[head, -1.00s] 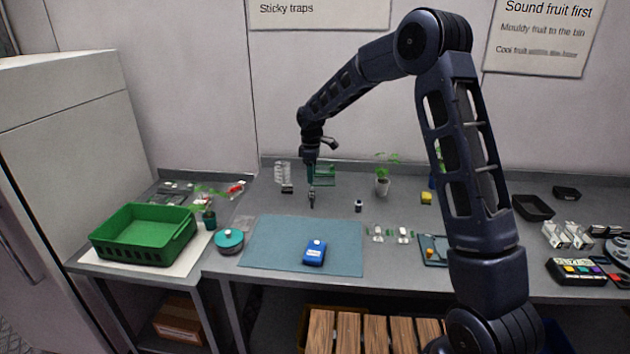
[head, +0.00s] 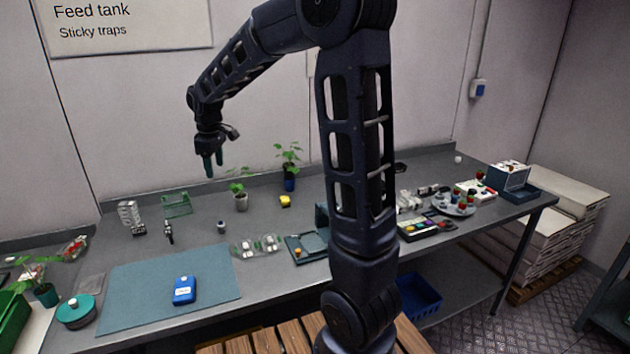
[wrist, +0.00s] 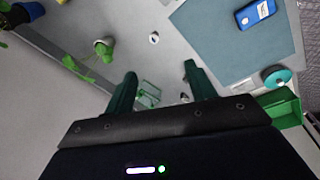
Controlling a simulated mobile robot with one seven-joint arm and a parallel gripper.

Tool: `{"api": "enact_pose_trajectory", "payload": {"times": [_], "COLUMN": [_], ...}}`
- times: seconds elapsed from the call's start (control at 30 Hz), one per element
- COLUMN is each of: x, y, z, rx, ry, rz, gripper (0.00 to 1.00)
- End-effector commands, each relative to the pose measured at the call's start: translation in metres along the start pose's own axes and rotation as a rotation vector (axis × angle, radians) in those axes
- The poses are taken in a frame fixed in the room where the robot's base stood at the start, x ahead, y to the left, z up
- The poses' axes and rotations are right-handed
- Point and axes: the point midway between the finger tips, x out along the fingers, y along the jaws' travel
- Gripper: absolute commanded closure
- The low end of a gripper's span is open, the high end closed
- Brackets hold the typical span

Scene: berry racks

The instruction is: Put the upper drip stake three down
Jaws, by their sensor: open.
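My gripper (head: 209,165) is open and empty, raised above the bench near the back wall. In the wrist view the two dark green fingers (wrist: 160,92) are spread apart with nothing between them. A small dark and grey upright item (head: 168,233) stands on the bench below and left of my gripper, just behind the blue-green mat; it may be a drip stake, but it is too small to be sure. A green wire rack (head: 177,205) stands behind it, also seen in the wrist view (wrist: 149,93). I cannot make out any label reading three.
A clear coiled item (head: 128,214) stands left of the rack. A blue device (head: 184,290) lies on the mat (head: 130,290). A teal lidded pot (head: 76,312) is at the left.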

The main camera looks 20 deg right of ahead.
Motion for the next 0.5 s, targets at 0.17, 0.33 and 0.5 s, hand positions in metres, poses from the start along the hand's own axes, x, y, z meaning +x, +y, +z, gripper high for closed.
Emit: {"api": "enact_pose_trajectory", "payload": {"times": [0.17,0.33,0.5], "x": [-0.033,-0.055,-0.072], "y": [-0.003,-0.012,-0.027], "z": [0.06,0.114,0.166], "rx": [0.159,0.31,0.46], "ry": [0.025,0.051,0.081], "rz": [0.034,0.061,0.086], "gripper": [0.45,0.45,0.45]}}
